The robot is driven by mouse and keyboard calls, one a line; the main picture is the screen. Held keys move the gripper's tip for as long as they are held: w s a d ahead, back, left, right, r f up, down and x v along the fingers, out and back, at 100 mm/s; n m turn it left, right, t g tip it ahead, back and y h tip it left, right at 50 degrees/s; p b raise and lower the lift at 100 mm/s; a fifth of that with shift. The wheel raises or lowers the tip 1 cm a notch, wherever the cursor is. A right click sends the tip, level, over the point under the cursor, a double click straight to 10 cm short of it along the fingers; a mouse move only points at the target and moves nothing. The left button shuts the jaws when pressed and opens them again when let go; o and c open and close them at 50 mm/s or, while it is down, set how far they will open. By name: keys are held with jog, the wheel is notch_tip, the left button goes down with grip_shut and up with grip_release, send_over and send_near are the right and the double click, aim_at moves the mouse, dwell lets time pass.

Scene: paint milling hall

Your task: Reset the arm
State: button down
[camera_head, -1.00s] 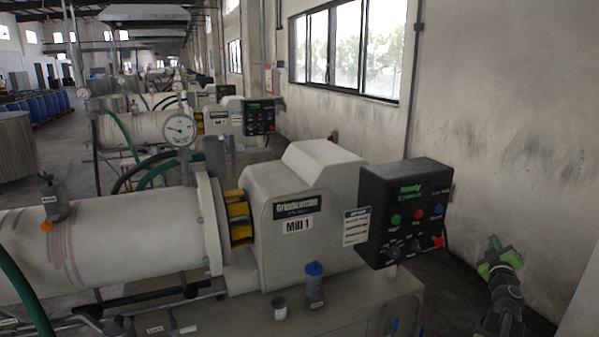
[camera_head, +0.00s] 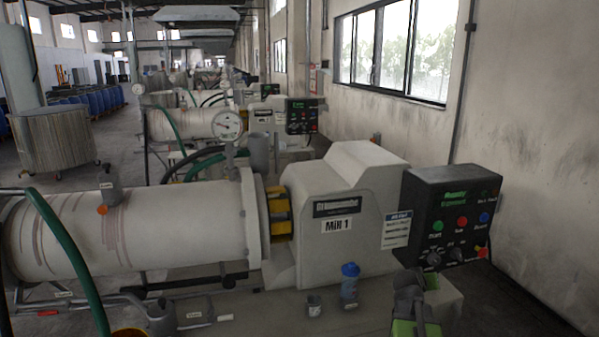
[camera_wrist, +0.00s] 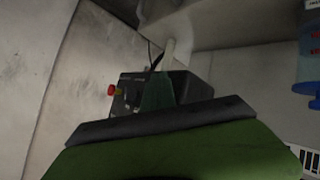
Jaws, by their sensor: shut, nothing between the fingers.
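My gripper (camera_head: 412,303), green and dark grey, is at the bottom edge of the head view. It appears in front of the lower right part of the Mill 1 machine (camera_head: 345,220), below its black control box (camera_head: 450,215). Its fingers are shut and empty. In the wrist view a wide green and black part of my gripper (camera_wrist: 165,135) fills the bottom. The control box (camera_wrist: 125,95) shows beyond it with a red button. My arm is mostly out of the head view.
A blue-capped bottle (camera_head: 349,282) and a small grey cup (camera_head: 314,305) stand on the machine's base left of my gripper. A green hose (camera_head: 70,250) hangs at the left. The wall (camera_head: 540,190) is at the right, with some floor before it. More mills stand behind.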

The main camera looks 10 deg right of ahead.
jog(key=a+f+n+g+y, duration=0.1)
jog(key=a+f+y, duration=0.25)
jog(key=a, duration=0.75)
jog(key=a+f+n+g+y, duration=0.15)
jog(key=a+f, duration=0.25)
jog(key=a, duration=0.8)
jog(key=s+a+f+n+g+y, duration=0.1)
jog(key=s+a+g+y, duration=0.1)
jog(key=a, duration=0.7)
jog(key=s+a+f+n+g+y, duration=0.1)
jog(key=s+a, duration=0.4)
jog(key=a, duration=0.5)
jog(key=shift+s+f+g+y, duration=0.25)
jog(key=shift+f+g+y, duration=0.2)
jog(key=shift+f+y, duration=0.15)
jog(key=shift+n, duration=0.25)
jog(key=shift+d, duration=0.1)
